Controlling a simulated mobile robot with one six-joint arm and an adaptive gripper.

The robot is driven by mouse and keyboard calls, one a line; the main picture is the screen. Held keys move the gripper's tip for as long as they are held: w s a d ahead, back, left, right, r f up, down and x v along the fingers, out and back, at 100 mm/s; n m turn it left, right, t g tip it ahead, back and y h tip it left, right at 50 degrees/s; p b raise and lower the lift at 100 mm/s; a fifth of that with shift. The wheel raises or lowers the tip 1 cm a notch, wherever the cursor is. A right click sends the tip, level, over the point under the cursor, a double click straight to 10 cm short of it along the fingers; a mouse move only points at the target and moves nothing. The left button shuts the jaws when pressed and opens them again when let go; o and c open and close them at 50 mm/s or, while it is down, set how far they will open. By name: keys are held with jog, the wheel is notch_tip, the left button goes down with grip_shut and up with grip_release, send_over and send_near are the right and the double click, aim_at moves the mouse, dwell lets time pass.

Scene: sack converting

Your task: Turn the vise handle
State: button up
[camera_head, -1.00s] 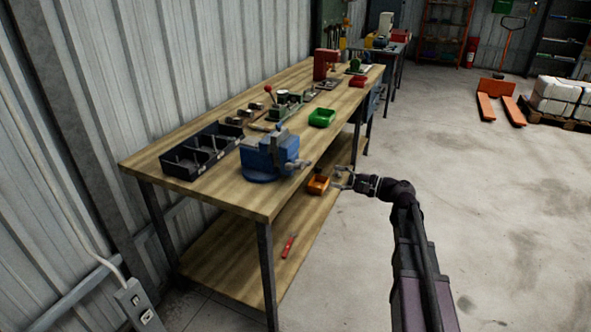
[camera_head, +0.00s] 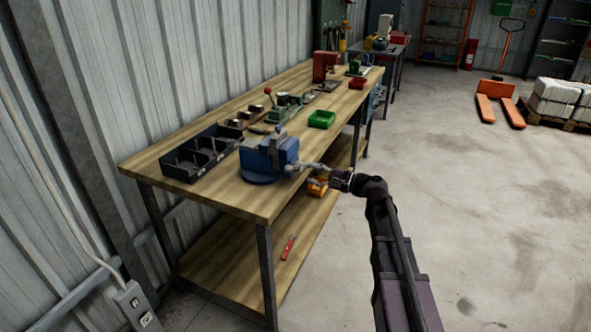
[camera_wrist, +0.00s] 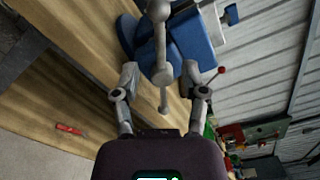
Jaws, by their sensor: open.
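A blue vise (camera_head: 268,158) sits on the wooden workbench (camera_head: 222,194) near its front edge. Its grey handle (camera_wrist: 163,73) shows in the wrist view as a bar with a round hub, sticking out from the vise towards my gripper. My gripper (camera_head: 318,172) is at the vise's front right, by the handle. In the wrist view my gripper (camera_wrist: 166,85) is open, with one finger on each side of the handle's lower end. A gap shows between each finger and the bar. In the head view the fingers and handle overlap, so contact there cannot be told.
A black divided tray (camera_head: 200,152), a green bin (camera_head: 321,119) and a red-knobbed tool (camera_head: 287,106) stand on the bench. An orange bin (camera_head: 317,187) and a red-handled tool (camera_head: 288,248) lie on the lower shelf.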

aim_at(295, 169)
jog(key=shift+x, duration=3.15)
jog(key=shift+c, duration=0.2)
grip_shut()
